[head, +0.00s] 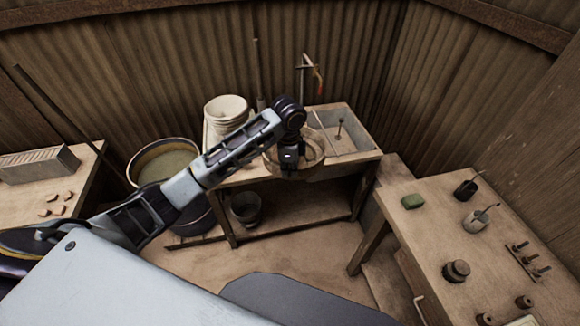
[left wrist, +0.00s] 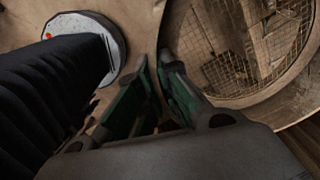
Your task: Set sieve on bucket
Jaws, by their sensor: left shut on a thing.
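The sieve (head: 318,143) is a round wooden ring with a wire mesh. In the left wrist view the sieve (left wrist: 235,45) fills the right side, and its rim meets my fingertips. My left gripper (head: 289,160) is shut on the sieve's rim in front of the sink bench; its fingers (left wrist: 157,72) show close together in the wrist view. A pale bucket (head: 224,112) stands upright at the bench's left end, left of the sieve and apart from it. My arm hides part of the bucket's lower side. My right gripper is out of view.
A large tub of murky liquid (head: 165,155) stands left of the bench. A small grey bucket (head: 245,208) sits on the lower shelf. A right-hand table (head: 430,235) holds pots and a green block.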

